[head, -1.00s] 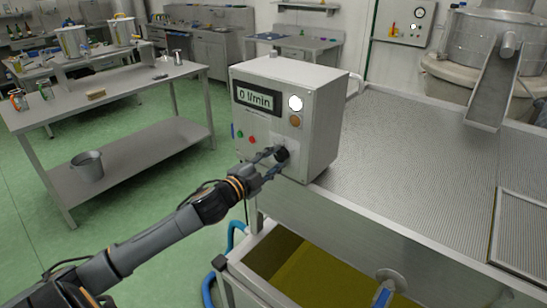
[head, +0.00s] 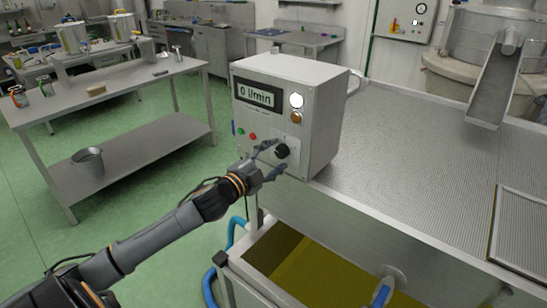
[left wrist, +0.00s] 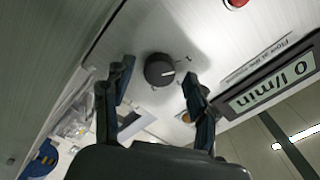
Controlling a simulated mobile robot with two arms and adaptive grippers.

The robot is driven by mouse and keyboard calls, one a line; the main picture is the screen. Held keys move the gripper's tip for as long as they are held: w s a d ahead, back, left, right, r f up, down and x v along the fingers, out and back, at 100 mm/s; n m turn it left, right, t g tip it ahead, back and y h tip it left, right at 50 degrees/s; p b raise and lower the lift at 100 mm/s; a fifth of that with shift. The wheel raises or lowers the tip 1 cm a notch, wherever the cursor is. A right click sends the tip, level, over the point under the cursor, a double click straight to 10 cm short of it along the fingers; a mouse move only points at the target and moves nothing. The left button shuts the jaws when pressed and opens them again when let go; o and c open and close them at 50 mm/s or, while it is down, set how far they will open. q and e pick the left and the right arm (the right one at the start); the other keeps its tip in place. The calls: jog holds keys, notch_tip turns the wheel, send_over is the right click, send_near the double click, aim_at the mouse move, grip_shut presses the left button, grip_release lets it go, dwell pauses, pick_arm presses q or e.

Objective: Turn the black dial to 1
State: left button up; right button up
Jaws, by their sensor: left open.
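The black dial (head: 282,151) sits on the front face of a grey metal control box (head: 315,120); it also shows in the left wrist view (left wrist: 158,68). There its white pointer line points to the right, roughly towards a small mark; I cannot read that mark surely. The display (head: 258,96) reads 0 l/min. My left gripper (head: 270,161) is open just in front of the dial. In the left wrist view its two fingers (left wrist: 158,98) stand apart on either side of the dial, with nothing between them. My right gripper is not in view.
A green and a red button (head: 253,136) sit left of the dial, with a white lamp (head: 296,100) above. A ribbed metal tray (head: 410,150) lies to the right, an oil-filled tank (head: 315,275) below. A steel table (head: 130,88) stands at the left.

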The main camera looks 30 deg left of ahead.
pick_arm(q)
jog(key=s+a, duration=0.1)
jog(key=s, duration=1.1)
dwell(0.5)
jog(key=s+a+f+n+g+y, duration=0.1)
jog(key=a+f+n+g+y, duration=0.2)
jog(key=f, duration=0.7)
jog(key=s+a+f+n+g+y, duration=0.15)
jog(key=a+f, duration=0.35)
jog(key=f, duration=0.6)
jog(key=s+f+n+g, duration=0.2)
jog(key=s+f, duration=0.1)
jog(key=f, duration=0.6)
jog(key=s+f+n+g, duration=0.15)
jog(key=s+f, duration=0.25)
jog(key=f, duration=0.5)
jog(key=s+d+f+n+g+h, duration=0.1)
jog(key=s+d+f+g, duration=0.1)
jog(key=s+d+f, duration=0.45)
jog(key=s+d+f+n+g+h, duration=0.1)
jog(key=s+d+f+g, duration=0.2)
jog(key=s+f, duration=0.7)
jog(key=s+d+f+n+g+h, duration=0.1)
jog(key=s+d+f+g, duration=0.3)
jog(key=s+d+f, duration=0.6)
jog(key=s+d, duration=0.3)
jog(key=d, duration=0.1)
jog(key=shift+s, duration=0.25)
